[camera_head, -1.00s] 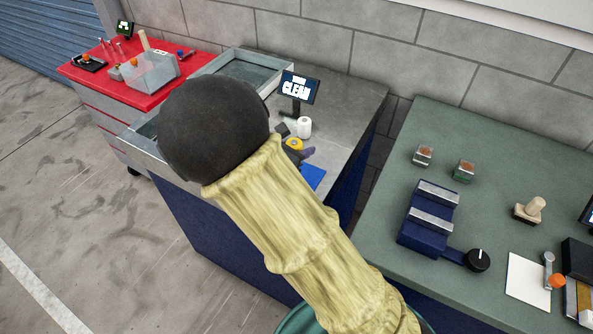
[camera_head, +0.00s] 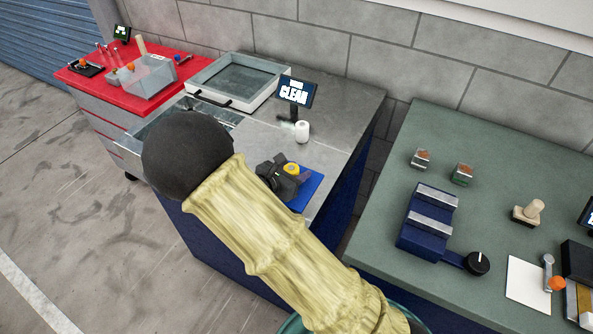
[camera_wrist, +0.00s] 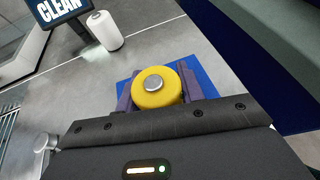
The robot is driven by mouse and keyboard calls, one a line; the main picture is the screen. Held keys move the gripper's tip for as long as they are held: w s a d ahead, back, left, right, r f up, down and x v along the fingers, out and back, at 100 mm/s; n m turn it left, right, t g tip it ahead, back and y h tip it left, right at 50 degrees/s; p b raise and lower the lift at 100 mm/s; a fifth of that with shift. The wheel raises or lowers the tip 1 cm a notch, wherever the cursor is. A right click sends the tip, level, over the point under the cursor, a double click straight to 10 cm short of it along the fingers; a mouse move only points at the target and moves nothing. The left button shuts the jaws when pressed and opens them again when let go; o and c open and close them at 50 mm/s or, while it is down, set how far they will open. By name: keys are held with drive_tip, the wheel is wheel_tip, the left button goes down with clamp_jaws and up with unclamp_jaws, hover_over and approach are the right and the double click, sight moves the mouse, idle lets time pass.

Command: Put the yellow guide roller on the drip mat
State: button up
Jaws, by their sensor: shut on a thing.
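The yellow guide roller (camera_wrist: 157,88) is between the two purple fingers of my gripper (camera_wrist: 158,90) in the wrist view, its silver hub facing the camera. The drip mat is a flat blue sheet (camera_head: 308,190) on the grey counter, partly hidden by my gripper. In the wrist view the mat (camera_wrist: 205,78) lies behind and below the roller. I cannot tell whether the roller touches the mat.
A white roll (camera_head: 302,132) and a "CLEAN" screen (camera_head: 296,91) stand behind the mat. A sink basin with a grey tray (camera_head: 240,78) is to the left. A green bench (camera_head: 400,170) with a blue vise-like block (camera_head: 428,220) is across a gap to the right.

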drive_tip(key=shift+s+r, duration=0.1)
drive_tip(key=shift+d+f, duration=0.1)
drive_tip(key=shift+f, duration=0.1)
drive_tip(key=o, duration=1.2)
drive_tip(key=shift+r, duration=0.1)
drive_tip(key=shift+r, duration=0.2)
drive_tip(key=shift+s+a, duration=0.15)
drive_tip(key=shift+a, duration=0.1)
drive_tip(key=v, duration=1.1)
drive_tip(key=shift+s+a, duration=0.1)
drive_tip(key=shift+s, duration=0.1)
